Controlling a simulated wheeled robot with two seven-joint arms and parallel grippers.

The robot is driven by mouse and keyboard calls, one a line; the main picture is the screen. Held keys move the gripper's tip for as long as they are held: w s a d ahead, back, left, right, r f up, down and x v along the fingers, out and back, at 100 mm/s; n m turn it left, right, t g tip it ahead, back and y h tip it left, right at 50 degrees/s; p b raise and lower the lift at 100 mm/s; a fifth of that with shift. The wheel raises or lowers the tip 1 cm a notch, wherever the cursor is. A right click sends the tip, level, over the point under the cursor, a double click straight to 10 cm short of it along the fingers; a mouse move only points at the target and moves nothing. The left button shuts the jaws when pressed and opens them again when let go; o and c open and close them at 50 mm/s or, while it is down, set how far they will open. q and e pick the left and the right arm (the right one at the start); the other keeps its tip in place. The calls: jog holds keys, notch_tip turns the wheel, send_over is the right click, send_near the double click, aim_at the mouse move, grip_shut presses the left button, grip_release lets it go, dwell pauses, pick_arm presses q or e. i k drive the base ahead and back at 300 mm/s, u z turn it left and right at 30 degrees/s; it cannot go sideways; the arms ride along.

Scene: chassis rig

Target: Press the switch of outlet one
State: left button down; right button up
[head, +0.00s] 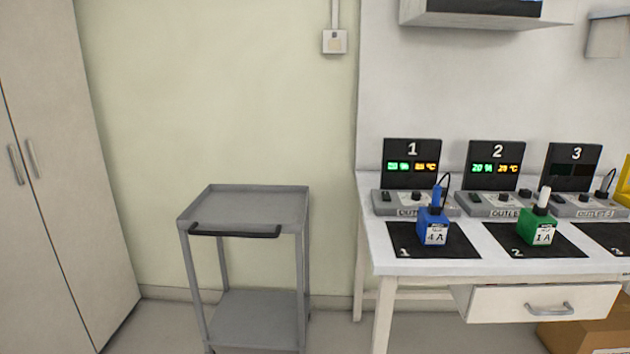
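Outlet one (381,209) is a grey box on the left of the white table, below a black display marked 1 (412,151) with lit green and orange readings. A blue block labelled 4 A (434,228) stands on the black mat marked 1 (407,243), in front of the outlet. A blue plug with a black cable rises behind the block and hides part of the outlet. Neither of my grippers shows in the head view.
Outlet two (471,210) has a lit display and a green block labelled 1 A (537,228) before it. Outlet three (563,210) has a dark display. A grey cart (247,208) stands empty left of the table (388,262). A cabinet (60,180) is at far left.

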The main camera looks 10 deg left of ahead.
aim_at(385, 196)
jog(key=u, duration=0.3)
jog(key=i, duration=1.25)
jog(key=z, duration=0.7)
